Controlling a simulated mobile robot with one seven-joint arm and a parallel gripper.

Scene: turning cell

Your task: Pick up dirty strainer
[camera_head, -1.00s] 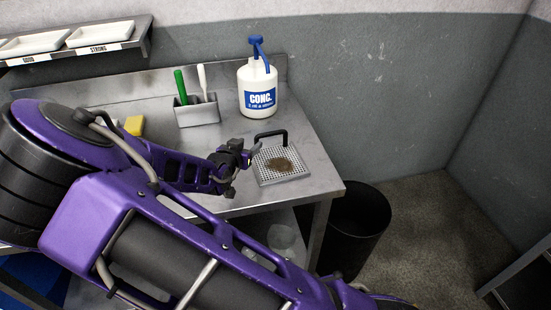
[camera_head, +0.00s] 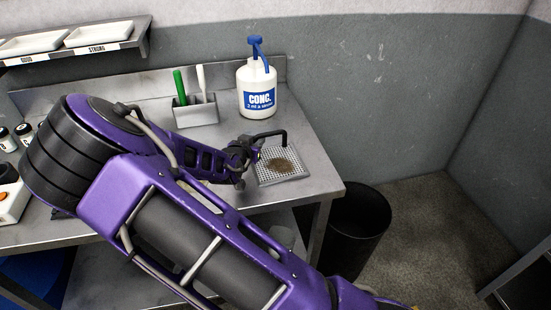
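The dirty strainer is a square perforated metal plate (camera_head: 290,176) with a brown stain in its middle and a black handle standing up at its back edge. It lies on the steel bench near the right front corner. My gripper (camera_head: 254,155) is at the strainer's left back side, close to the left end of the handle. The fingers are small and dark against the handle, so I cannot tell whether they touch it or are open or shut.
A white CONC. pump bottle (camera_head: 257,98) and a metal holder (camera_head: 195,115) with green and white tools stand behind on the steel bench (camera_head: 316,180). A black bin (camera_head: 357,222) stands on the floor right of the bench. A shelf (camera_head: 140,40) with white trays hangs upper left.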

